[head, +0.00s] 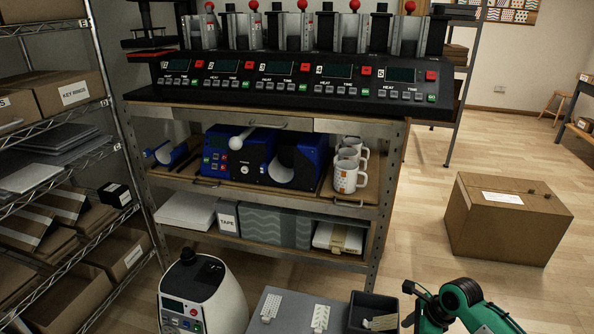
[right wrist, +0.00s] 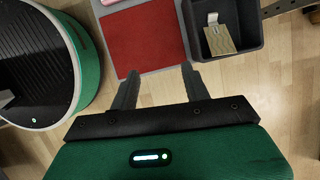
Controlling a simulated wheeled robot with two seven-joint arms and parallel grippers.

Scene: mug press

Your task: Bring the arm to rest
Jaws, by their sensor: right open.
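My right arm (head: 480,312), green with black joints, comes in at the bottom right of the head view, beside a small dark bin (head: 362,302). In the right wrist view my right gripper (right wrist: 159,72) is open, its two dark fingers apart with nothing between them. Below the fingers I see wood floor and the edge of a grey surface with a red mat (right wrist: 145,42). The bin also shows in the right wrist view (right wrist: 253,50), up and right of the fingers, with a tan card inside. My left gripper is not in view.
A bench with a row of presses (head: 290,85) stands ahead, with a blue mug press (head: 242,160) and white mugs (head: 346,178) on its shelf. A cardboard box (head: 505,220) sits on the floor at the right. Shelving (head: 60,120) fills the left. Floor between bench and box is clear.

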